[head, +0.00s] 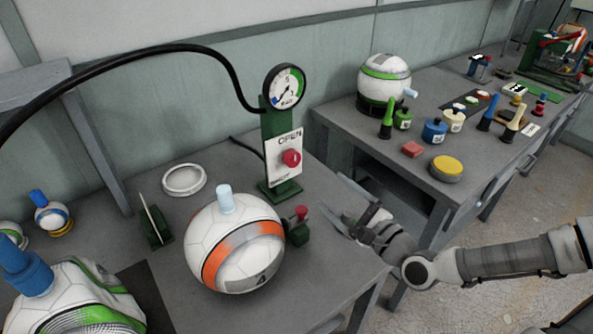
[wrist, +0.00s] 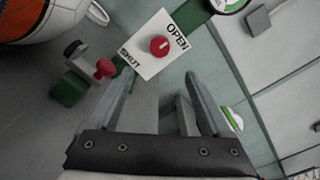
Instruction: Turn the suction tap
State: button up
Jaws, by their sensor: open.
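The suction tap is a round red knob (head: 291,158) on a white plate (head: 283,172) marked OPEN at the top and SHUT at the bottom. The plate is on a green stand (head: 273,122) with a dial gauge (head: 285,87) on top. In the wrist view the red knob (wrist: 159,46) and plate (wrist: 150,66) lie beyond the fingertips; a pale mark shows on the knob, but its setting is hard to read. My gripper (head: 336,202) is right of and below the knob, apart from it. Its fingers (wrist: 160,82) are spread and empty.
A small green block with a red button (head: 299,228) stands between the orange-banded ball (head: 237,245) and my gripper. A black hose (head: 150,47) arches to the gauge. A white ring (head: 184,180) lies on the table. A second table (head: 395,172) stands at right.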

aim_at(295, 161)
jog(key=b+x, duration=0.1)
jog(key=x, duration=1.3)
jog(key=shift+w+a+b, duration=0.2)
jog(key=shift+b, duration=0.15)
grip_shut()
